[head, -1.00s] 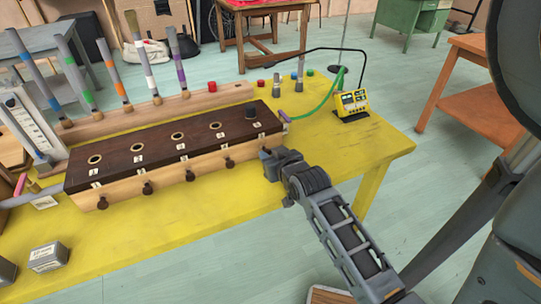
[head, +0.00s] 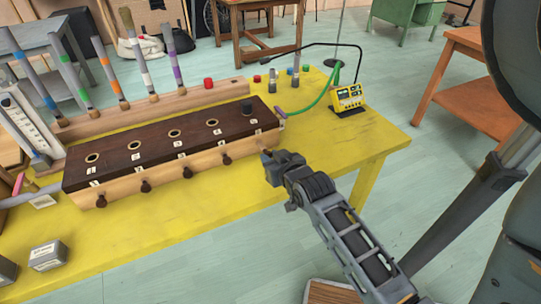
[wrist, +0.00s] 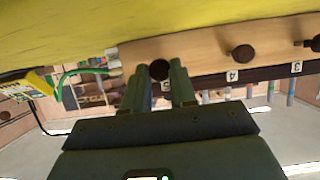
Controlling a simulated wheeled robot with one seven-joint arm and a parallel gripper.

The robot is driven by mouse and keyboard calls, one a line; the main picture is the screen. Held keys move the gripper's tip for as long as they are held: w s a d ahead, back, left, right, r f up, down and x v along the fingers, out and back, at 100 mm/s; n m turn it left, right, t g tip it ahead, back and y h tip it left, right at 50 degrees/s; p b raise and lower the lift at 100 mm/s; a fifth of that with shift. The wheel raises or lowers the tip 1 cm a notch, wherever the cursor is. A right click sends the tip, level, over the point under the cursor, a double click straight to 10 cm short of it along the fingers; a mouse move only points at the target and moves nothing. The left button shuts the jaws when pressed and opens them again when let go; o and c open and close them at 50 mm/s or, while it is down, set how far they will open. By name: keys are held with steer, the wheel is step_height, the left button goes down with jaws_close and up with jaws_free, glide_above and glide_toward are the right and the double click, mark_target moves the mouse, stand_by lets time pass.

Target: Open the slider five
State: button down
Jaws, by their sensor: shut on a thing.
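The long wooden box with a dark top (head: 155,148) lies on the yellow table. It has round holes on top, numbered labels and a row of dark front knobs. My gripper (head: 267,155) is at the right end of its front face, at slider five. In the wrist view my gripper (wrist: 161,66) has its fingers on both sides of a dark round knob (wrist: 160,70), slider five's knob, and is shut on it. The slider four knob (wrist: 242,53) sits beside it, free. In the head view my gripper mostly hides slider five's knob; how far it is out is unclear.
A yellow device (head: 348,97) with a green cable stands at the right back. Upright banded tubes (head: 174,60) stand in a wooden rail behind. A grey block (head: 48,255) is at front left.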

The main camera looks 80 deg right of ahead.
steer(key=c, duration=0.9)
jaws_free()
steer(key=v, duration=0.7)
steer(key=shift+s+a+r+b, duration=0.15)
steer(key=shift+s+a+b, duration=0.05)
steer(key=shift+b, duration=0.1)
steer(key=a+r+n+t+y, duration=0.2)
steer(key=a+n+t+y, duration=0.15)
steer(key=a, duration=1.05)
steer(key=s+a+r+n+t+y, duration=0.1)
steer(key=s+a+r+n+y, duration=0.2)
steer(key=a, duration=0.3)
steer(key=s+a+r+n+t+y, duration=0.1)
steer(key=s+a+r+n+y, duration=0.2)
steer(key=s+a+r+y, duration=0.1)
steer(key=s+a, duration=0.1)
steer(key=a, duration=0.1)
steer(key=shift+s+a+r, duration=0.35)
steer(key=shift+a+r, duration=0.05)
